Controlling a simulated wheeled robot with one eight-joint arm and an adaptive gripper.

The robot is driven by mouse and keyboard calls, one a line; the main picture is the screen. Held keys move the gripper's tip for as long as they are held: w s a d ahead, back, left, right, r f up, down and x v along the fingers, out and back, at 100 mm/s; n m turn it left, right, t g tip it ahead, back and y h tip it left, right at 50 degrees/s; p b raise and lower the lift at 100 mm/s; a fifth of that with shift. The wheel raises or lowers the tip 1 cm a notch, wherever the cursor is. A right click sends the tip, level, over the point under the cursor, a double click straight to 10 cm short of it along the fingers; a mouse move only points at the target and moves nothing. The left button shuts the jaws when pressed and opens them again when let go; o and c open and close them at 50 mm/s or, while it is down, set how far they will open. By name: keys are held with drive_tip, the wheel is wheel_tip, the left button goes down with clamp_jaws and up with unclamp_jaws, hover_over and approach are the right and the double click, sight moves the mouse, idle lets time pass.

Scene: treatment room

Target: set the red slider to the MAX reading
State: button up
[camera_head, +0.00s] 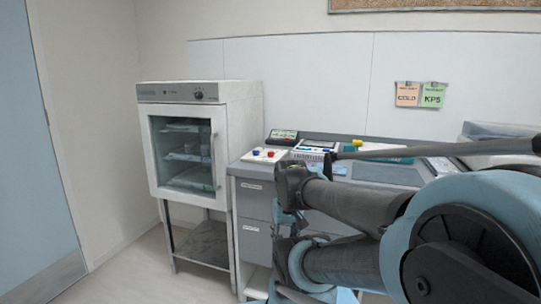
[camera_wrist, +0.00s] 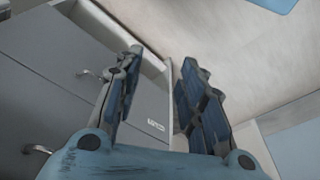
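In the head view a small white panel (camera_head: 264,156) lies at the left end of the counter top. A small red knob (camera_head: 257,149) and a blue one stand on it; other red spots there are too small to tell apart. I cannot tell whether one of these is the red slider, and no MAX mark is readable. In the wrist view my gripper (camera_wrist: 160,58) has its two fingers spread apart with nothing between them. It points down past grey drawer fronts towards the floor, and no slider shows there.
A white glass-fronted cabinet (camera_head: 188,150) stands left of the counter. A dark display (camera_head: 283,136) and a white device (camera_head: 314,148) with a blue top sit behind the panel. A grey drawer unit (camera_head: 253,217) is below. My arm covers much of the counter's right side.

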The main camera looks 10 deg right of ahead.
drive_tip(key=shift+o, duration=0.3)
drive_tip(key=shift+s+r, duration=0.2)
wheel_tip(320, 180, up, 34)
drive_tip(key=m+g, duration=0.2)
drive_tip(key=m, duration=0.4)
hover_over(271, 154)
drive_tip(key=w, duration=0.1)
wheel_tip(271, 154, down, 17)
drive_tip(key=shift+d+f, duration=0.1)
drive_tip(key=shift+f, duration=0.1)
drive_tip(key=shift+c, duration=0.3)
clamp_jaws()
